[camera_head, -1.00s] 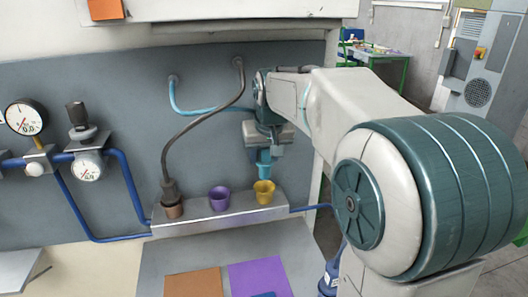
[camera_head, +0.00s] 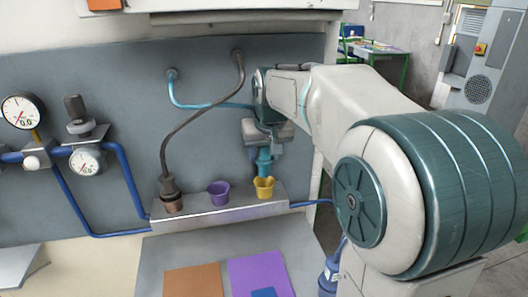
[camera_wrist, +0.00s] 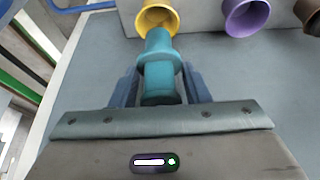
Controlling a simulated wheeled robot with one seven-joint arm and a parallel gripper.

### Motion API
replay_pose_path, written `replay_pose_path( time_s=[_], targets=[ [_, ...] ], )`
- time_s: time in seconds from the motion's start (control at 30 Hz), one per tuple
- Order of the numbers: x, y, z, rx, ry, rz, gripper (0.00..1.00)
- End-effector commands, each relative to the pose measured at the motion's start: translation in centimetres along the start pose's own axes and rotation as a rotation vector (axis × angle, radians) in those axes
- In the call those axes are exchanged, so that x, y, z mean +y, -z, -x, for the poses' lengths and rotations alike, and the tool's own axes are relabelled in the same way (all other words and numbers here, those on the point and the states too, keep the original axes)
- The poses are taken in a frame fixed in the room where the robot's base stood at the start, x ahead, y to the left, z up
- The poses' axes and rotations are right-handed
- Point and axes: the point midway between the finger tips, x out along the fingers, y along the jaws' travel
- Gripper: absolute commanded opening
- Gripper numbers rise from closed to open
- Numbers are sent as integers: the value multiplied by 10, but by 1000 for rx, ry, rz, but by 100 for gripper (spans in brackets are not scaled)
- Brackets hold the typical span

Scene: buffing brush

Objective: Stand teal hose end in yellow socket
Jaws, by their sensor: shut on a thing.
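The teal hose end (camera_head: 264,162) hangs upright from my gripper (camera_head: 264,146), just above or at the mouth of the yellow socket (camera_head: 264,189). The wrist view shows my gripper (camera_wrist: 160,85) with blue fingers shut on the sides of the teal hose end (camera_wrist: 158,72). Its front tip overlaps the rim of the yellow socket (camera_wrist: 157,12); I cannot tell whether it is inside. The teal hose (camera_head: 200,105) runs from a wall port to behind my gripper.
A purple socket (camera_head: 218,193) stands left of the yellow one on the grey ledge (camera_head: 235,210). A brown socket (camera_head: 173,204) at the left holds a dark hose's end (camera_head: 169,187). Gauges (camera_head: 22,111) and blue pipes are farther left. Orange and purple mats (camera_head: 258,272) lie below.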

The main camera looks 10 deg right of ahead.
Motion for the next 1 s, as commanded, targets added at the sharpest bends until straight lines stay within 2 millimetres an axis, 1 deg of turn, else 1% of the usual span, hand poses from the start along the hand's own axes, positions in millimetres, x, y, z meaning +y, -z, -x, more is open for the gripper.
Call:
replay_pose_path(
  time_s=[0.27, 0.63, 1.0],
  targets=[
    [0, 0, -1, 0, 0, 0, 18],
    [0, -5, -13, 0, 0, 0, 18],
    [0, -5, -13, 1, 0, 0, 18]
  ],
)
